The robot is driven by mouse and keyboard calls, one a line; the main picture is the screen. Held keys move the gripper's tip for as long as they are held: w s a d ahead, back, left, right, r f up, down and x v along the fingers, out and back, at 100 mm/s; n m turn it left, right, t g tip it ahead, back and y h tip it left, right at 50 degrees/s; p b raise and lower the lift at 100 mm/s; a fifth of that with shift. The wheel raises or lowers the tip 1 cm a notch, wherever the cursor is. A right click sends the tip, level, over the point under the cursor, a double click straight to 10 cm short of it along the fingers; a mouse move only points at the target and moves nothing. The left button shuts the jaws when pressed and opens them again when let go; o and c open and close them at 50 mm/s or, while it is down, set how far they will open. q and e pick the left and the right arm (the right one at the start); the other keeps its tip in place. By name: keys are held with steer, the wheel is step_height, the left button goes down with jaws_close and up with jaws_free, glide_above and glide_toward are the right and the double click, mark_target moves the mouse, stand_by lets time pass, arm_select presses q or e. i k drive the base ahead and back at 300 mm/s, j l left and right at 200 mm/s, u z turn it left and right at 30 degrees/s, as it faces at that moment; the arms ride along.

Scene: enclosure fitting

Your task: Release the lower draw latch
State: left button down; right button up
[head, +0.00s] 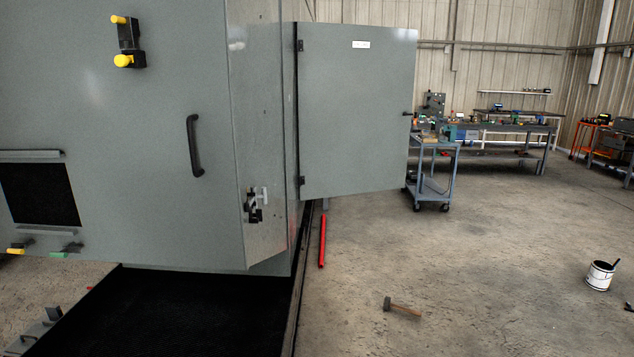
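A small black and metal latch (252,208) is mounted low on the narrow side face of the grey enclosure (150,120). A short light lever sticks out to its right. It is too small to tell whether the latch is fastened. No second latch shows clearly on that side face. Neither of my grippers is in view.
The enclosure front has a black handle (195,145) and yellow knobs (122,61). A grey door (356,110) stands open to the right. A red bar (322,240), a hammer (401,307) and a paint can (600,275) are on the otherwise open floor.

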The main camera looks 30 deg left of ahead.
mark_target(263, 196)
steer(key=i+l+u, duration=0.1)
steer(key=i+u, duration=0.25)
steer(key=i, duration=0.15)
steer(key=i+l+u, duration=0.3)
steer(key=i, duration=0.15)
steer(key=i+l+u, duration=1.15)
steer(key=l+u, duration=0.15)
steer(key=i+l+u, duration=0.15)
steer(key=l+u, duration=0.15)
steer(key=l, duration=0.15)
